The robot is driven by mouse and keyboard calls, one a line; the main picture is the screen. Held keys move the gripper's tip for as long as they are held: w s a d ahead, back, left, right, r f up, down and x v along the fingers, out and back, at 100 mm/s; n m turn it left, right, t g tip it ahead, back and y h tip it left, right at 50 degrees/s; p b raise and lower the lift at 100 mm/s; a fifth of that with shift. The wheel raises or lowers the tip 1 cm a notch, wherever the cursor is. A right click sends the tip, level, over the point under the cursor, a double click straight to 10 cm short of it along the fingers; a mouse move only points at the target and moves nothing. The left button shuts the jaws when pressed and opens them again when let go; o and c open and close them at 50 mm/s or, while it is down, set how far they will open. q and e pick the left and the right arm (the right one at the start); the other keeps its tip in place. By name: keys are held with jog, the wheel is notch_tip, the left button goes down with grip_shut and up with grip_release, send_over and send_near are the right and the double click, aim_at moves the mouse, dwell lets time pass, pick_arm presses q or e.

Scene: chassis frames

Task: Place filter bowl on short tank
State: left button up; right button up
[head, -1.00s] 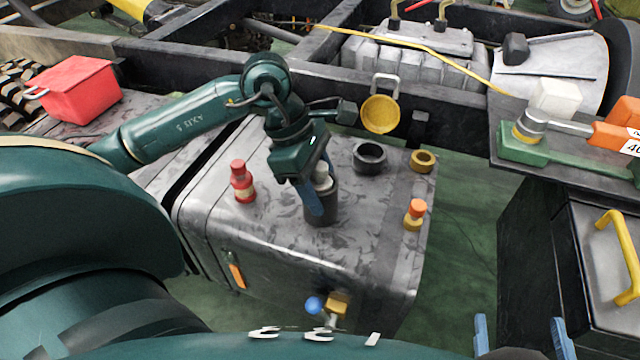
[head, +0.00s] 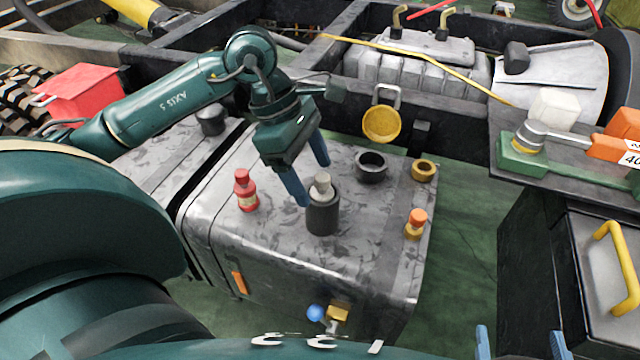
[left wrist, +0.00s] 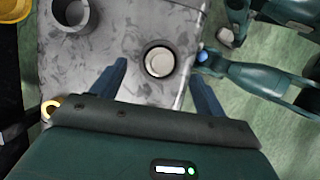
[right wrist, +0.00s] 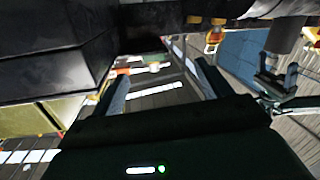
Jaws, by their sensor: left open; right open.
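The filter bowl, which I take to be the dark cylinder with a pale grey top (head: 322,216), stands upright on the grey tank (head: 280,240), which I take to be the short tank. In the left wrist view the bowl (left wrist: 159,62) shows from above as a pale disc in a dark ring, ahead of the fingers. My left gripper (head: 313,182) is open and empty, just above and behind the bowl, apart from it as far as I can tell. My right gripper (head: 520,343) is open and empty at the bottom right, away from the tank.
A second tank (head: 165,150) lies left. A dark cabinet (head: 535,260) stands right.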

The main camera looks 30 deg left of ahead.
pick_arm(q)
jog(key=w+p+v, duration=0.1)
jog(key=v, duration=0.5)
jog(key=s+d+r+n+g+h, duration=0.1)
jog(key=s+d+n+h, duration=0.3)
jog(key=d+h, duration=0.5)
jog(key=s+d+r+n+h, duration=0.1)
jog(key=s+d+n+h, duration=0.4)
jog(key=d, duration=0.6)
jog(key=w+a+f+n+t+y, duration=0.2)
jog(key=w+f+n+t+y, duration=0.15)
jog(key=n+t, duration=0.8)
jog(key=w+a+f+n+t+y, duration=0.1)
jog(key=w+f+n+t+y, duration=0.45)
jog(key=n, duration=1.15)
jog(key=s+f+n+y, duration=0.1)
jog(key=s+f+n, duration=0.1)
jog(key=s+f+n+g+y, duration=0.1)
jog(key=s+f+n, duration=0.1)
jog(key=n, duration=0.1)
jog(key=s+a+f+n+g+y, duration=0.1)
jog(key=s+f+n, duration=0.1)
jog(key=n, duration=0.1)
jog(key=shift+s+f+y, duration=0.1)
jog(key=shift+f+y, duration=0.05)
jog(key=shift+y, duration=0.15)
pick_arm(e)
jog(key=shift+d+m+g+h, duration=0.2)
jog(key=shift+m+g+h, duration=0.1)
jog(key=shift+g, duration=0.1)
